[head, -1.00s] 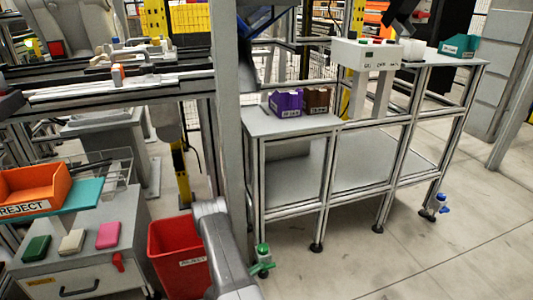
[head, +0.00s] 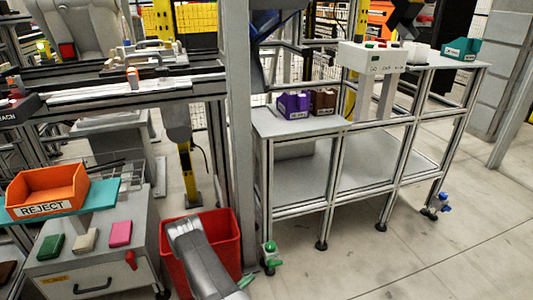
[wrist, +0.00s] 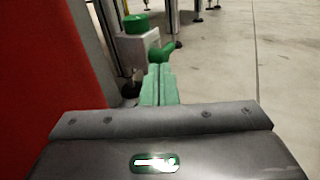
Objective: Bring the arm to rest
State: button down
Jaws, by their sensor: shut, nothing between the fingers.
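My gripper (wrist: 159,85) shows in the wrist view with its two green fingers together and nothing between them. In the head view the grey end of my arm reaches down in front of the red bin (head: 222,235), and the green fingertips (head: 243,283) show at the lower edge. The bin's red wall also fills the left of the wrist view (wrist: 45,65). The arm hides part of the bin's front.
A grey cabinet (head: 140,275) with an orange REJECT tray (head: 48,190) stands left. A frame bench (head: 290,126) with purple (head: 290,104) and brown bins stands right; a green-capped foot part (head: 269,254) is at its near leg. Floor at right is clear.

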jog(key=shift+p+v, duration=0.45)
jog(key=shift+v, duration=1.65)
